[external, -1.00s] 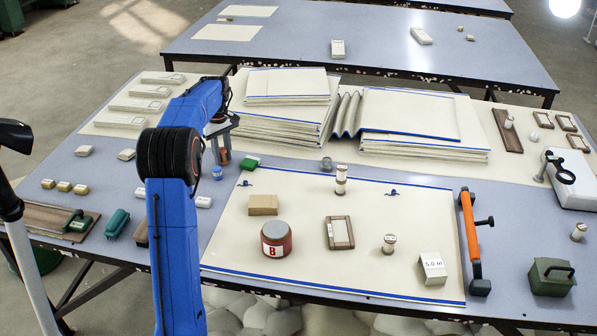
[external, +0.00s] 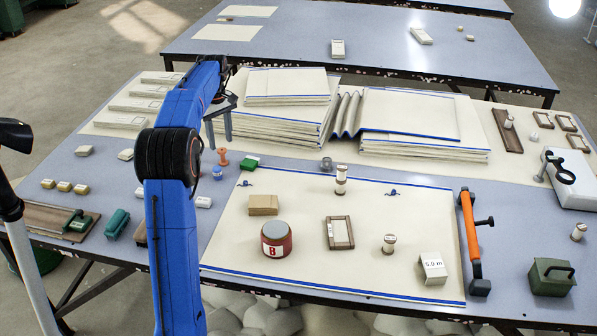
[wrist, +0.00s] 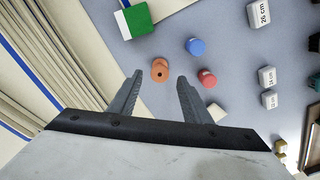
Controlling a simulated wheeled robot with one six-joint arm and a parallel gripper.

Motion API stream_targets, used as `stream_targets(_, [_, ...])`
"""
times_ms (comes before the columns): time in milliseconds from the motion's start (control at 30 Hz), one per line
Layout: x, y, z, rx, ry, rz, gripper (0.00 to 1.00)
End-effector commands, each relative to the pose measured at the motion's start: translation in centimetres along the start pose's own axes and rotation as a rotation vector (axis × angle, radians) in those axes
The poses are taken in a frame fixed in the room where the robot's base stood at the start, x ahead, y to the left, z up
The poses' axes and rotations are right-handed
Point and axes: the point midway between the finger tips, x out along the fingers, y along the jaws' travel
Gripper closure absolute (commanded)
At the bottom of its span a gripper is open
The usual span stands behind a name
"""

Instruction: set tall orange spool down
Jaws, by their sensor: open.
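The tall orange spool (external: 223,157) stands upright on the blue-grey table top, left of the cream cloth. In the wrist view the orange spool (wrist: 160,70) shows from above, between and just beyond my fingertips. My gripper (external: 219,139) is above the spool, with clear space between the fingertips and it. In the wrist view my gripper (wrist: 160,77) has its two fingers spread and nothing between them is held.
A blue spool (wrist: 195,47) and a red spool (wrist: 207,78) stand close by. A green and white block (external: 250,162) lies to the right. Stacked folded cloth (external: 280,125) rises behind. White labelled blocks (wrist: 267,76) are farther right in the wrist view.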

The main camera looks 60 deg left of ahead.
Motion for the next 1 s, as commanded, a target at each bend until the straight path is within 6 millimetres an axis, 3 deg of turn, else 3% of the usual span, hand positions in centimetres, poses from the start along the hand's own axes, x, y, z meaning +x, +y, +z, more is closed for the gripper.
stream_targets(100, [-2.1,0.0,0.0,0.000,0.001,0.001,0.56])
stream_targets(300, [-4.2,0.0,0.0,0.000,0.000,0.000,0.56])
stream_targets(733, [-5.0,0.1,0.5,0.008,0.001,0.001,0.56])
stream_targets(867, [-5.9,0.7,3.5,0.066,0.012,0.012,0.56])
stream_targets(1000, [-7.3,1.2,9.7,0.191,0.033,0.033,0.56])
